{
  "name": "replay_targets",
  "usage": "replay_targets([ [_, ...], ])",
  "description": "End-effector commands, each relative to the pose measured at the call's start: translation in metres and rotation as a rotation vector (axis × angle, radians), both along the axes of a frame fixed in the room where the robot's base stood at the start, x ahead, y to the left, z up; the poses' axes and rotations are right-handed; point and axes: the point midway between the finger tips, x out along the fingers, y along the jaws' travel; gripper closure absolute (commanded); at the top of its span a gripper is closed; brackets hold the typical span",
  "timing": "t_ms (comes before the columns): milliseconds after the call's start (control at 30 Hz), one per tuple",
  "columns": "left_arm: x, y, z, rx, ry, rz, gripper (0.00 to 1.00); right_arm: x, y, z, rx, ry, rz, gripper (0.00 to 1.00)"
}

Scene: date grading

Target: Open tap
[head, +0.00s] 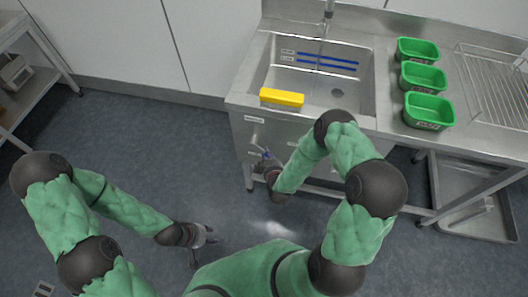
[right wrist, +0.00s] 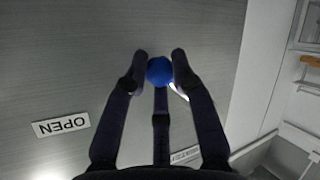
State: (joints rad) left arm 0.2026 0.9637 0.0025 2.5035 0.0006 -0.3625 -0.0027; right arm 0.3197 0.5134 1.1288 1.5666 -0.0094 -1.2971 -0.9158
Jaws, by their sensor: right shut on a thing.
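A blue round knob (right wrist: 160,70) sits at the steel front panel in the right wrist view, between the fingertips of my right gripper (right wrist: 160,72). The gripper is shut on it. In the head view my right gripper (head: 267,160) is at the sink's front, below the rim, and the knob is hard to make out. A sign reading OPEN (right wrist: 61,124) is on the panel, upside down in the wrist view. The tap spout (head: 328,10) stands behind the sink basin (head: 337,93). My left gripper (head: 208,236) hangs low over the floor, away from the sink; its jaws are too small to read.
A yellow block (head: 282,98) lies on the sink's front rim. Several green tubs, one of them the front tub (head: 429,111), stand on the counter to the right, beside a wire rack (head: 492,80). A shelf unit (head: 35,95) stands far left. The floor (head: 150,130) between is clear.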

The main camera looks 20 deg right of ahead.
Motion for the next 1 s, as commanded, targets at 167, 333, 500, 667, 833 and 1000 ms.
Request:
replay_targets([
  [167,0.000,0.000,0.025,0.000,0.000,0.000,0.60,-0.003,-0.005,0.018,-0.139,0.092,0.000,1.00],
  [333,0.000,0.000,0.042,0.000,0.000,0.000,0.60,-0.005,-0.009,0.029,-0.271,0.180,0.001,1.00],
  [500,0.000,0.000,0.057,0.000,0.000,0.000,0.60,-0.007,-0.011,0.040,-0.392,0.262,0.002,1.00],
  [667,0.000,0.000,0.068,0.000,0.000,0.000,0.60,-0.008,-0.012,0.047,-0.486,0.325,0.001,1.00],
  [833,0.000,0.000,0.076,0.000,0.000,0.000,0.60,-0.007,-0.013,0.053,-0.558,0.373,0.001,1.00],
  [1000,0.000,0.000,0.080,0.000,0.000,0.000,0.60,-0.008,-0.012,0.056,-0.602,0.404,0.001,1.00],
])
